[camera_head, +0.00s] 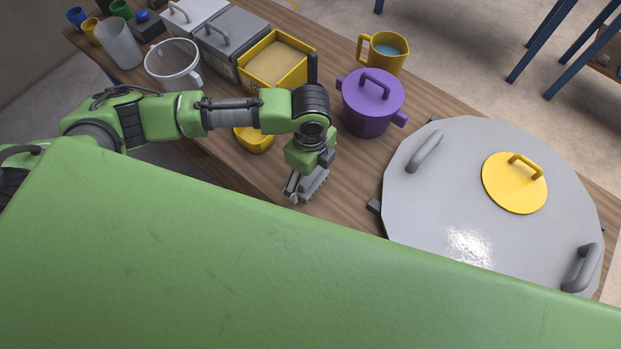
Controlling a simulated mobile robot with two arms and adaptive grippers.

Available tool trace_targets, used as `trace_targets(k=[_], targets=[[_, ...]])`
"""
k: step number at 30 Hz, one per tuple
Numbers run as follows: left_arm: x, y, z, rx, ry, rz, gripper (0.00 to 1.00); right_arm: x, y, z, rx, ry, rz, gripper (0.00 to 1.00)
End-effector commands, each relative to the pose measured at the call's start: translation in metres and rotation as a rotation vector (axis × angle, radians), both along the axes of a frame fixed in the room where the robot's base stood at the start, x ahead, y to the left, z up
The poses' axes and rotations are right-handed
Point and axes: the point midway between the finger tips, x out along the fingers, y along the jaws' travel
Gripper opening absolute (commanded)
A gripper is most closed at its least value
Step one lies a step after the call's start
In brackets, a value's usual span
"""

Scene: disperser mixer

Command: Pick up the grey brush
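My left gripper (304,190) points down over the wooden table (345,208), between the purple pot and the table's near edge. A small grey shape sits at its fingertips. I cannot tell whether this is the fingers alone or the grey brush between them, nor whether the gripper is open or shut. No grey brush shows clearly elsewhere. My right gripper is not in view.
A purple lidded pot (372,105) stands just beyond the gripper. A large grey lid (440,200) with a yellow hatch (514,183) is at right. A yellow bowl (254,139) shows behind my arm. A yellow sand-filled bin (275,62) and yellow jug (382,52) stand at the back.

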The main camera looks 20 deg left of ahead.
Motion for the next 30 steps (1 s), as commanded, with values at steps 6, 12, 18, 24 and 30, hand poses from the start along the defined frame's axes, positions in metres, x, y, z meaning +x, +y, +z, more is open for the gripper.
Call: trace_targets(k=[6, 12, 18, 24, 30], targets=[[0.000, 0.000, 0.000, 0.000, 0.000, 0.000, 0.32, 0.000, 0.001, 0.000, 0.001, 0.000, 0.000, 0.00], [-0.001, 0.000, -0.001, 0.001, 0.004, 0.000, 0.32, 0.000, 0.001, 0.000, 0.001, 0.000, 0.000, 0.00], [-0.002, 0.001, -0.001, 0.003, 0.005, 0.000, 0.32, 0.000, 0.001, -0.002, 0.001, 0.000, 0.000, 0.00], [-0.001, 0.000, 0.015, 0.001, 0.003, 0.000, 0.32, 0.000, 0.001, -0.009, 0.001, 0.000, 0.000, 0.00], [-0.019, 0.003, 0.052, -0.001, 0.000, -0.003, 0.32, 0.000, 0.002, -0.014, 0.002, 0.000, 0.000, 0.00]])
